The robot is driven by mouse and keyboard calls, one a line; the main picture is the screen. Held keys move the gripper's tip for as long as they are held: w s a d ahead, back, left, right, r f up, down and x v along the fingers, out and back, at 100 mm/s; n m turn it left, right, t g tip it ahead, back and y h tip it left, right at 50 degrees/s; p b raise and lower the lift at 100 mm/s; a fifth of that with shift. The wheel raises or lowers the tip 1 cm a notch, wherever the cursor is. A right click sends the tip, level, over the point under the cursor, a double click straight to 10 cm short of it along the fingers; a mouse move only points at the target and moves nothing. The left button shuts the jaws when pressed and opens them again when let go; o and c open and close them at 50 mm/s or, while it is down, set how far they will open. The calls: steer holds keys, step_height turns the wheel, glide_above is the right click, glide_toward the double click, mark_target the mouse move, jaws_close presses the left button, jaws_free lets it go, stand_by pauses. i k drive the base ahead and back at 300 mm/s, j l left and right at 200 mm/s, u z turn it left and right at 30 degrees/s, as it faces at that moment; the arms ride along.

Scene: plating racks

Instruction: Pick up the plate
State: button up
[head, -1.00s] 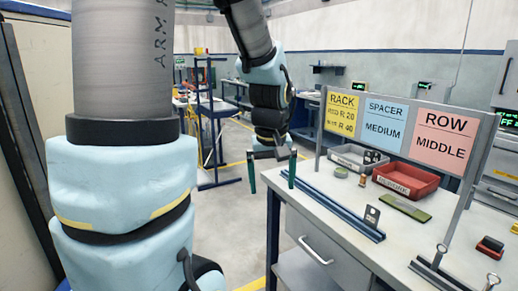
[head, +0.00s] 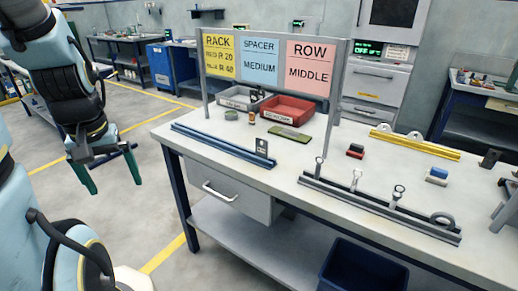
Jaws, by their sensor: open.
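A small grey upright plate (head: 262,148) with a dark hole stands at the near right end of the blue rail rack (head: 220,145) on the workbench. A flat green slab (head: 290,134) lies on the bench behind it; I cannot tell which of these the task means. My gripper (head: 108,172) hangs at the left, over the floor beyond the bench's left end. Its two teal fingers point down, spread apart, with nothing between them. A sign (head: 265,62) above the bench reads rack, spacer medium, row middle.
The workbench (head: 340,173) also bears a dark rail (head: 380,208) with several upright ring-topped pins, a yellow rail (head: 415,144), a red bin (head: 287,108) and a grey bin (head: 238,98). A dark blue tub (head: 362,268) stands below. Floor left of the bench is clear.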

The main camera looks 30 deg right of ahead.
mark_target(261, 151)
steer(key=z, duration=1)
steer(key=u, duration=4.7)
steer(key=i+j+u, duration=0.25)
steer(key=i, duration=0.25)
